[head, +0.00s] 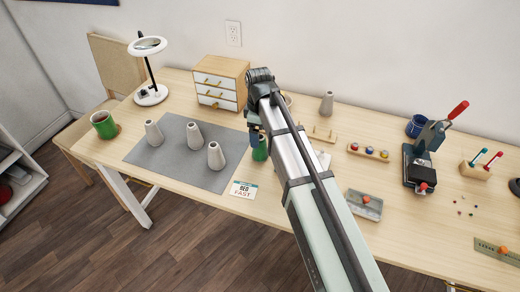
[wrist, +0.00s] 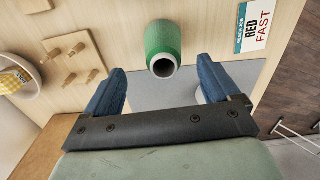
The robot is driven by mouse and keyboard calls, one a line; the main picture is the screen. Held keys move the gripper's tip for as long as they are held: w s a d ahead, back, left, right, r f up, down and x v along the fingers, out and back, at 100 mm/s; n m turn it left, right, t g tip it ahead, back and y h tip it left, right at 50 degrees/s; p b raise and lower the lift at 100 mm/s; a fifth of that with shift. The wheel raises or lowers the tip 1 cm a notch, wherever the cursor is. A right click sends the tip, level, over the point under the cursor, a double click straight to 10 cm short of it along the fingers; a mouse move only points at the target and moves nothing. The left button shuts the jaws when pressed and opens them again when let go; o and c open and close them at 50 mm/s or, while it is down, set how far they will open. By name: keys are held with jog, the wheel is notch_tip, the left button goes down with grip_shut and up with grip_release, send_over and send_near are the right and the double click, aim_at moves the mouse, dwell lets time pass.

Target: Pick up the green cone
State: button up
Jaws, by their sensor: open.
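The green cone (wrist: 164,44) shows in the wrist view, with its pale open tip toward the camera. It stands beyond my gripper (wrist: 160,88), roughly centred between the two blue fingers and apart from them. The fingers are spread with nothing between them. In the head view, the green cone (head: 260,151) is partly hidden behind my arm. My gripper (head: 256,137) is just above and beside it there, with its fingers mostly hidden by the arm.
Several grey cones stand on the grey mat (head: 180,178) to the left. A card (head: 243,189) lies at the front edge. A wooden peg board (wrist: 72,60) and a bowl (wrist: 18,76) are close by. A drawer box (head: 220,83) and a lamp (head: 150,70) stand at the back.

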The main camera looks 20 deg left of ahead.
jog(key=shift+s+d+f, duration=0.15)
jog(key=shift+f, duration=1.55)
jog(key=shift+s+d+f, duration=0.1)
jog(key=shift+d+f, duration=0.05)
jog(key=shift+f, duration=1.55)
jog(key=c, duration=1.2)
jog(key=shift+r, duration=0.1)
